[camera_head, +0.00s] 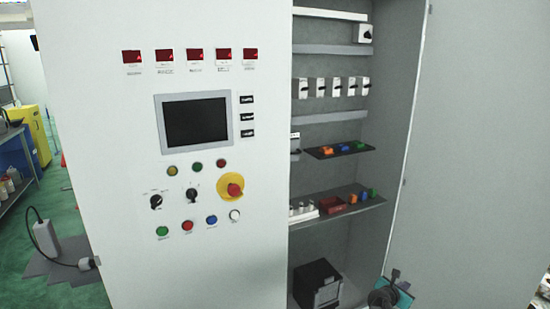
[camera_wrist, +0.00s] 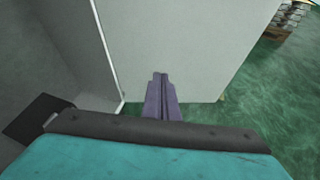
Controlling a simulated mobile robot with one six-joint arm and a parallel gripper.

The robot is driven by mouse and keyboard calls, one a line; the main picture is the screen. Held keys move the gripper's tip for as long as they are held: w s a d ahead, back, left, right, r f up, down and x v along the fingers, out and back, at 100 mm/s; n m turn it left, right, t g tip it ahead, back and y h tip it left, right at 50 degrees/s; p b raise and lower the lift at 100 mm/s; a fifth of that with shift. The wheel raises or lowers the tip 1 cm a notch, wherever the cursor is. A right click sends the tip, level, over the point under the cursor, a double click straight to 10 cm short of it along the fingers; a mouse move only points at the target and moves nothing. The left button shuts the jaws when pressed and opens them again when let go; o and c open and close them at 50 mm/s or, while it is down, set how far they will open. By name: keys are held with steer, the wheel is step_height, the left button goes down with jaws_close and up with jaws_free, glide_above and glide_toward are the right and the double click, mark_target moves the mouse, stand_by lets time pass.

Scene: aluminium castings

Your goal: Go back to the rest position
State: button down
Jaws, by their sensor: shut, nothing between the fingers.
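My gripper (camera_wrist: 161,78) shows in the wrist view with its two purple-grey fingers together, shut and empty. The fingers point at the open grey cabinet door (camera_wrist: 185,40); I cannot tell whether they touch it. In the head view my gripper (camera_head: 394,275) is at the bottom right, in front of the lower right edge of the open cabinet. Part of it is cut off by the frame's lower edge.
The control cabinet (camera_head: 95,120) has a dark screen (camera_head: 195,120) and a yellow-red emergency stop (camera_head: 231,187). Its open bay holds shelves with small coloured parts and a black box (camera_head: 316,284) at the bottom.

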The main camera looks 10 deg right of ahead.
steer(key=s+a+f+m+g+y, duration=0.25)
steer(key=s+a+f, duration=0.55)
steer(key=a+f, duration=0.45)
steer(key=s+a+f+m+g+y, duration=0.2)
steer(key=s+a+f+m, duration=0.2)
steer(key=s+a+f, duration=0.55)
steer(key=s+a+f+m+g+y, duration=0.3)
steer(key=s+a+m, duration=0.5)
steer(key=s+a, duration=0.3)
steer(key=s+a+f+m+g+y, duration=0.2)
steer(key=s+a+m+g, duration=0.3)
steer(key=s+a+m, duration=0.3)
steer(key=s+a+y, duration=0.1)
steer(key=s+a, duration=0.2)
steer(key=s, duration=0.2)
steer(key=shift+f+m, duration=0.35)
steer(key=shift+f, duration=0.05)
steer(key=shift+g+y, duration=0.25)
